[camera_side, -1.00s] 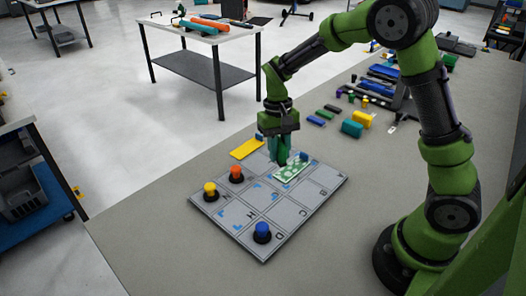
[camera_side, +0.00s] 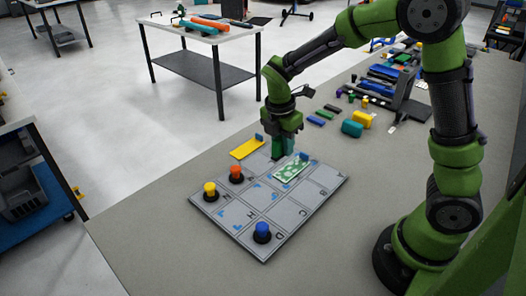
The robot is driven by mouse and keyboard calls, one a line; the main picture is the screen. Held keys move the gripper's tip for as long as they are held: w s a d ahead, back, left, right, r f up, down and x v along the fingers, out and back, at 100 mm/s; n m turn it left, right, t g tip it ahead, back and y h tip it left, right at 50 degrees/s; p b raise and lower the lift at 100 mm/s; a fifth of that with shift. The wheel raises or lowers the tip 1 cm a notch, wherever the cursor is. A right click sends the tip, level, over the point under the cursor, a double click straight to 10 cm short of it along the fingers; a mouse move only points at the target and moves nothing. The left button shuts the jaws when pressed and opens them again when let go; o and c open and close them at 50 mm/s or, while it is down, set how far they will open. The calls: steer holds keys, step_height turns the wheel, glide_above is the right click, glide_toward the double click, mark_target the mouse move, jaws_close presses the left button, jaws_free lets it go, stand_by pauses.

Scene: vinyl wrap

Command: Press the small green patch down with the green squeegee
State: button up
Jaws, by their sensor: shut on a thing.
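My gripper (camera_side: 284,130) points down over the far corner of the grey lettered board (camera_side: 243,242). It is shut on the green squeegee (camera_side: 283,148), whose lower end shows below the fingers. The small green patch (camera_side: 291,171), green with white markings, lies on a cell near the board's far right edge. A small blue piece (camera_side: 304,156) sits at its far end. The squeegee is at the patch's far left side; I cannot tell whether it touches the patch or the board.
Orange (camera_side: 236,173), yellow (camera_side: 209,190) and blue (camera_side: 262,232) knobs on black bases stand on the board. A yellow strip (camera_side: 247,148) lies beyond its far left edge.

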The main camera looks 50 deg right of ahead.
mark_target(283, 175)
steer(key=shift+f, duration=4.05)
steer(key=shift+d, duration=3.1)
jaws_close()
steer(key=shift+a, duration=3.05)
steer(key=shift+d, duration=3.1)
steer(key=shift+a, duration=3.15)
steer(key=shift+r, duration=4.1)
